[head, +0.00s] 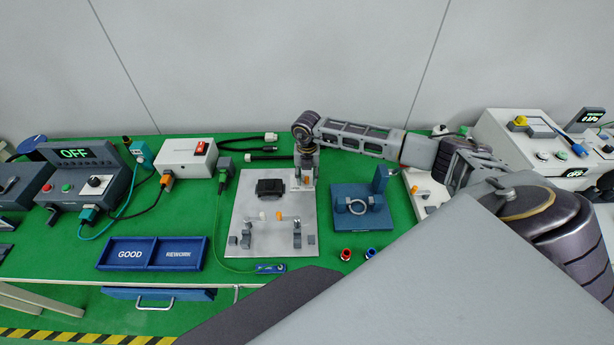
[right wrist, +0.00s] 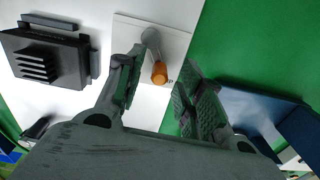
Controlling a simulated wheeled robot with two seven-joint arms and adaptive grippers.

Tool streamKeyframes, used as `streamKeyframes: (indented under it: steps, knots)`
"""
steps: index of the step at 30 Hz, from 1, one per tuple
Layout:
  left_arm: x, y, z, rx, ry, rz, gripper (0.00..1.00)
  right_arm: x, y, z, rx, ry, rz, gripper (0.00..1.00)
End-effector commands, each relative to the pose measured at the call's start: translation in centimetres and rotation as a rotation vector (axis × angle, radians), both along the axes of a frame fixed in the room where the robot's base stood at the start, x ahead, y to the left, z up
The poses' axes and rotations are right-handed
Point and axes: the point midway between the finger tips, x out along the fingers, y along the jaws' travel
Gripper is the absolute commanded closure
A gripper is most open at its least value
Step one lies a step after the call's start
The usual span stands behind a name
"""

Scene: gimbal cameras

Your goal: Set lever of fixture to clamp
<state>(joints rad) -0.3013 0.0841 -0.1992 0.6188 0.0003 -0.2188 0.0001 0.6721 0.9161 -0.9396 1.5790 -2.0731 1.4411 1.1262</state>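The fixture is a light grey plate (head: 255,245) on the green bench in the head view, with a black finned block (head: 270,187) on it. My right gripper (head: 304,183) points down over the plate's upper right corner. In the right wrist view a lever with a grey shaft and an orange tip (right wrist: 159,73) stands on a white base (right wrist: 179,42). The open fingers of my right gripper (right wrist: 160,90) are on either side of the lever; I cannot tell whether they touch it. The gripper mostly hides this lever in the head view. My left gripper is not in view.
A blue stand with a ring (head: 360,222) is close right of the plate. Small clamps (head: 297,237) stand at the plate's front. A blue GOOD/REWORK tray (head: 153,268), a white switch box (head: 187,158) and cables are at left. Red and blue fittings (head: 346,254) lie in front.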

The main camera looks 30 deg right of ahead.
Motion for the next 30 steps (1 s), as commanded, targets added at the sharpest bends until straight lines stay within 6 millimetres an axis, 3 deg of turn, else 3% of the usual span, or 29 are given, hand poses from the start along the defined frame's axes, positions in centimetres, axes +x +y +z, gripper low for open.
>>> streamKeyframes:
  steps: [8, 24, 30]
  knots:
    - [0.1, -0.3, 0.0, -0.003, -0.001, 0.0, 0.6, 0.1, 0.0, 1.8, 0.001, -0.002, -0.001, 0.63]
    - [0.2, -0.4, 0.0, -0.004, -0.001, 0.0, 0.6, 0.1, 0.0, 9.5, 0.0, -0.004, -0.001, 0.63]
    - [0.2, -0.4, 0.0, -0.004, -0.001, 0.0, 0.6, 0.1, 0.0, 11.3, 0.0, -0.001, -0.001, 0.63]
